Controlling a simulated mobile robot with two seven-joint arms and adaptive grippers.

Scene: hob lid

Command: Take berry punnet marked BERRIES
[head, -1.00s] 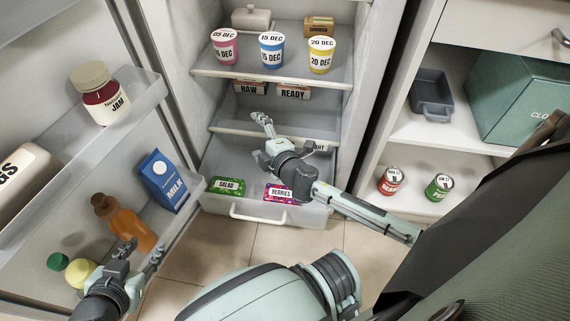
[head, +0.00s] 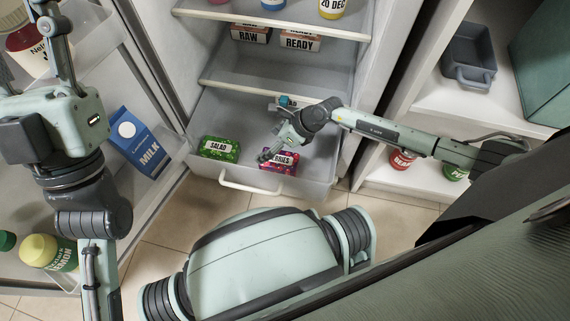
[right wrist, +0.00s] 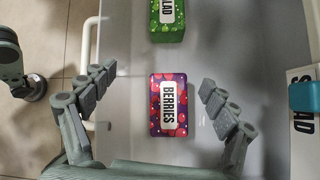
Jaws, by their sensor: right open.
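The berry punnet (head: 285,166), purple and pink with a white BERRIES label, lies in the pulled-out fridge drawer (head: 207,179). In the right wrist view the punnet (right wrist: 168,104) lies flat below my right gripper (right wrist: 157,79), between its spread fingers and touching neither. The right gripper (head: 268,146) is open and empty, and partly covers the punnet in the head view. My left gripper (head: 45,25) is raised at the upper left, partly cut off by the frame; its jaws cannot be judged.
A green SALAD punnet (head: 220,148) lies left of the berries in the drawer. RAW (head: 250,35) and READY (head: 300,42) packs stand on the shelf above. The open fridge door at left holds a blue milk carton (head: 137,143). A cupboard stands right. A teal object (right wrist: 304,97) shows at the wrist view's edge.

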